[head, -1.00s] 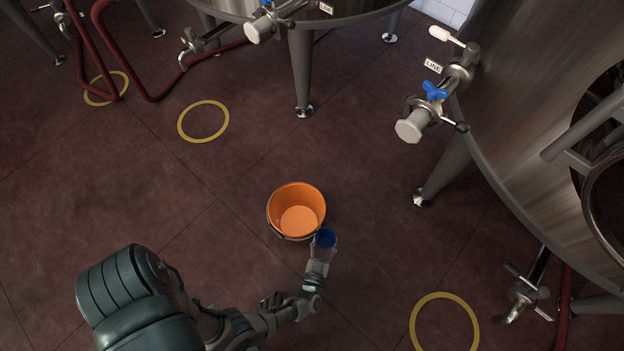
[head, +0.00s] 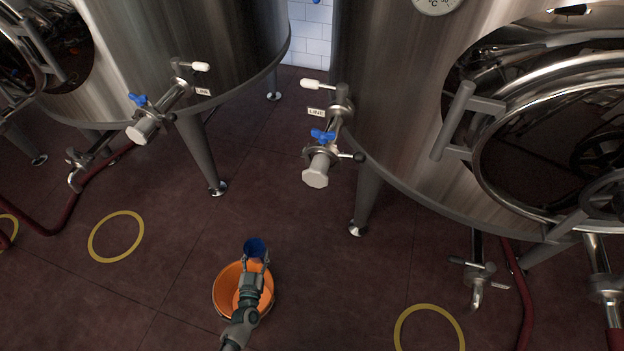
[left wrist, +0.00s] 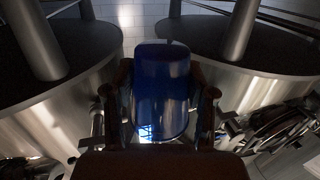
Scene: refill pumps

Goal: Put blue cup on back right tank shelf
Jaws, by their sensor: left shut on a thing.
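The blue cup (head: 256,248) is held in my left gripper (head: 256,264), above the floor and over the far rim of the orange bucket in the head view. In the left wrist view the cup (left wrist: 162,90) fills the space between the two fingers (left wrist: 162,108), which are shut on its sides. Two large steel tanks stand ahead, the right one (head: 400,120) and the left one (head: 235,50). No tank shelf can be made out clearly. My right gripper is not in view.
An orange bucket (head: 223,290) stands on the floor beneath my left arm. Valves with blue handles (head: 322,136) stick out from the tanks. Yellow rings (head: 117,237) mark the dark floor. A tank leg (head: 365,200) and a red hose (head: 520,290) are on the right.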

